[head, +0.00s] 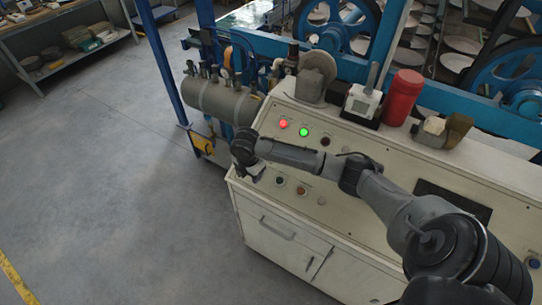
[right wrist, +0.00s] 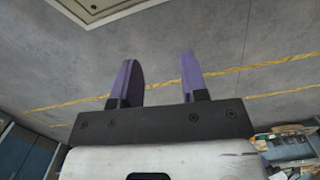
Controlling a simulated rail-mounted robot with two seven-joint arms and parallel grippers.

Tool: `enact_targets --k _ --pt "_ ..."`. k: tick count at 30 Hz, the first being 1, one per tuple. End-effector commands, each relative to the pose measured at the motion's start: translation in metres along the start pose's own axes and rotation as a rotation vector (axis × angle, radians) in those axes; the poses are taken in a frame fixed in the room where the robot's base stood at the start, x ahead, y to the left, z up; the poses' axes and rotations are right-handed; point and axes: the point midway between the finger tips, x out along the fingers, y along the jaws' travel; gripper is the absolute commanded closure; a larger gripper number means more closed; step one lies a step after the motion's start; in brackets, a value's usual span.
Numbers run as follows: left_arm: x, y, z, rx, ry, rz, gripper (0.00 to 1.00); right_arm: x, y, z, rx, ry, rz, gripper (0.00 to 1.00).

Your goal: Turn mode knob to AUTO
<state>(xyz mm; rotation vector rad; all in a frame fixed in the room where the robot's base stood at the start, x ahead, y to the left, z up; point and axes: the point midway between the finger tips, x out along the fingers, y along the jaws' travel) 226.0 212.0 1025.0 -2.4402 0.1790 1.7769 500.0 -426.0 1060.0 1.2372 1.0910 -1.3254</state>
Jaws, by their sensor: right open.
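The cream control panel (head: 375,165) carries a red lit button (head: 283,124), a green lit button (head: 304,132) and a dark button (head: 325,142). Several small round controls, including a dark one (head: 301,190), sit nearer its front edge. I cannot tell which control is the mode knob or read its labels. My right arm crosses over the panel and covers part of it. My right gripper (head: 257,174) is at the panel's left front corner. In the right wrist view, its two purple fingers (right wrist: 158,60) are apart with nothing between them. My left gripper is out of view.
A red canister (head: 403,97), a white device (head: 362,104) and other items stand along the panel's back. A grey tank (head: 220,100) and blue machine frame are behind. The grey floor (head: 110,180) at left is clear.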

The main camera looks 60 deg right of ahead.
Motion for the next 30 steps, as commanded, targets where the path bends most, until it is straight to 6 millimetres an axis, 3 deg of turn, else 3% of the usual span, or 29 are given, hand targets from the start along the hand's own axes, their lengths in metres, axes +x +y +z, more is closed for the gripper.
enact_targets --k 1,6,12,16,20,30 --pt "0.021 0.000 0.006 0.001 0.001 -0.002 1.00 -0.001 0.017 0.030 -0.014 -0.012 -0.004 0.60" --pt "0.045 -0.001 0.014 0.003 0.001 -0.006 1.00 -0.036 0.044 0.107 -0.073 0.010 -0.021 0.60" --pt "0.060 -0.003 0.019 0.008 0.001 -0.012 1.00 -0.067 0.050 0.161 -0.102 0.054 -0.014 0.60" --pt "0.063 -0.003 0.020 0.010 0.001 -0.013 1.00 -0.075 0.049 0.176 -0.111 0.071 -0.007 0.60" --pt "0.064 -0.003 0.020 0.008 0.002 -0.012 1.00 -0.066 0.049 0.179 -0.114 0.076 -0.006 0.60" --pt "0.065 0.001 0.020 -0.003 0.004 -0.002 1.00 -0.005 0.048 0.174 -0.114 0.075 -0.008 0.60"
